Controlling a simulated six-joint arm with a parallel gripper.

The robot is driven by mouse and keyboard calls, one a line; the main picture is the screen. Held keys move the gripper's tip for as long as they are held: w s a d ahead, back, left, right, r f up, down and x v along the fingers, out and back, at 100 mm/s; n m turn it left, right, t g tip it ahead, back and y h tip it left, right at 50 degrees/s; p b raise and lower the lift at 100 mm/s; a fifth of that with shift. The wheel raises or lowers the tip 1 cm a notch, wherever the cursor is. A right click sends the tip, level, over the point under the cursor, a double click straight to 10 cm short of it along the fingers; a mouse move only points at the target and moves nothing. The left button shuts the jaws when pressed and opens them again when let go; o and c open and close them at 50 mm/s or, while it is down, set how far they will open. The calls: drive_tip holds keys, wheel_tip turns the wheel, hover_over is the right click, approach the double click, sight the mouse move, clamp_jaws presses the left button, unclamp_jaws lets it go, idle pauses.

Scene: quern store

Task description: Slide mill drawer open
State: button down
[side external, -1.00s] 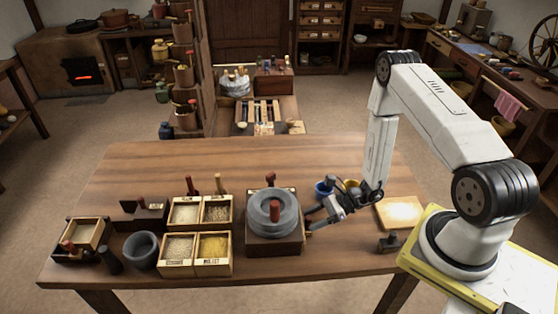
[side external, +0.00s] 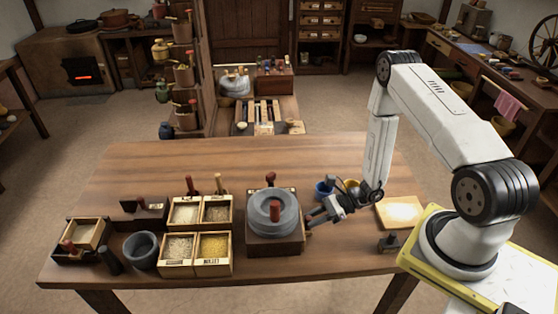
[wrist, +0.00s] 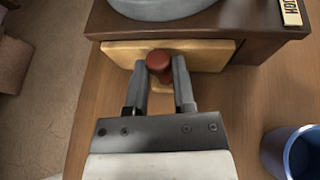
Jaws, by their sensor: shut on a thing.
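The mill is a dark wooden box (side external: 273,241) with round grey stones (side external: 264,212) and a red-topped handle on top. In the wrist view its drawer has a pale wood front (wrist: 122,52) with a dark red round knob (wrist: 159,64). The drawer front shows at the lower edge of the mill box (wrist: 244,22); I cannot tell whether it stands out from it. My gripper (wrist: 160,72) is shut on the knob, one finger on each side.
A blue cup (wrist: 297,152) stands near my gripper, with a yellow bowl beside it. A pale board (side external: 400,212) and a small dark block (side external: 389,244) lie to the right. Grain boxes (side external: 178,268) stand left of the mill. Table is bare behind the mill.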

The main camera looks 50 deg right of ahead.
drive_tip(key=shift+s+d, duration=0.1)
idle(0.8)
drive_tip(key=shift+s+d, duration=3.1)
drive_tip(key=shift+d, duration=0.05)
drive_tip(key=shift+c, duration=2.2)
unclamp_jaws()
drive_tip(key=shift+d+r, duration=0.1)
drive_tip(key=shift+v, duration=0.9)
drive_tip(key=v, duration=0.3)
drive_tip(key=shift+s+r, duration=0.1)
drive_tip(key=shift+r, duration=0.05)
wheel_tip(320, 180, up, 7)
